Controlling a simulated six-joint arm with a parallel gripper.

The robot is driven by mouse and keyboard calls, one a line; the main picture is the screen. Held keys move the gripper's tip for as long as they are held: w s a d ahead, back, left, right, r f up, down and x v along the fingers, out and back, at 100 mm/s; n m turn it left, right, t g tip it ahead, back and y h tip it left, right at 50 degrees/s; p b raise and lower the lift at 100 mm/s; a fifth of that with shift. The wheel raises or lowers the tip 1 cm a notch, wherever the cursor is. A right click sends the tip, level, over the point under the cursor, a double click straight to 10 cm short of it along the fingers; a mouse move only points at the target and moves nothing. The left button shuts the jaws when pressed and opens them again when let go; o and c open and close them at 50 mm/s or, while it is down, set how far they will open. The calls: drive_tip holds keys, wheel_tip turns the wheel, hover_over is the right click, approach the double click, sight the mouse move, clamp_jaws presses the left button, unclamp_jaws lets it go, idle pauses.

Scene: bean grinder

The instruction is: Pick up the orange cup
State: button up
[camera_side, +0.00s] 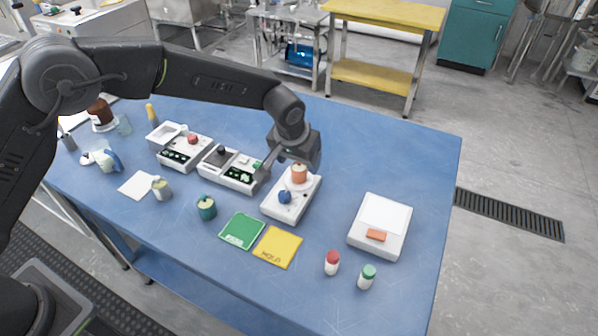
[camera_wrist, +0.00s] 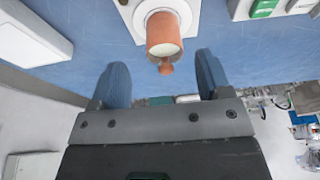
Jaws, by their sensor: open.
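The orange cup (camera_side: 299,173) stands on the round top of a white device (camera_side: 292,203), which has a blue knob (camera_side: 284,197) on its front. In the wrist view the cup (camera_wrist: 163,34) is beyond my fingertips, roughly centred between them, with a small orange stub below its pale end. My gripper (camera_wrist: 158,78) is open, with two blue-grey fingers apart and nothing between them. In the side view my gripper (camera_side: 283,172) is just beside and above the cup, and its fingers are partly hidden.
A white scale-like box (camera_side: 381,225) stands to the right. Two white button boxes (camera_side: 230,168) are close on the left. Green (camera_side: 241,231) and yellow (camera_side: 277,247) cards lie in front, with red-capped (camera_side: 332,263) and green-capped (camera_side: 367,277) bottles nearby. The blue table's right side has free room.

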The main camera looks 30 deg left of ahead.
sight(300, 165)
drive_tip(key=x, duration=0.5)
drive_tip(key=shift+w+a, duration=0.15)
drive_tip(key=shift+a, duration=0.1)
drive_tip(key=shift+c, duration=0.3)
drive_tip(key=c, duration=1)
drive_tip(key=shift+r, duration=0.1)
drive_tip(key=shift+c, duration=0.2)
drive_tip(key=shift+r, duration=0.1)
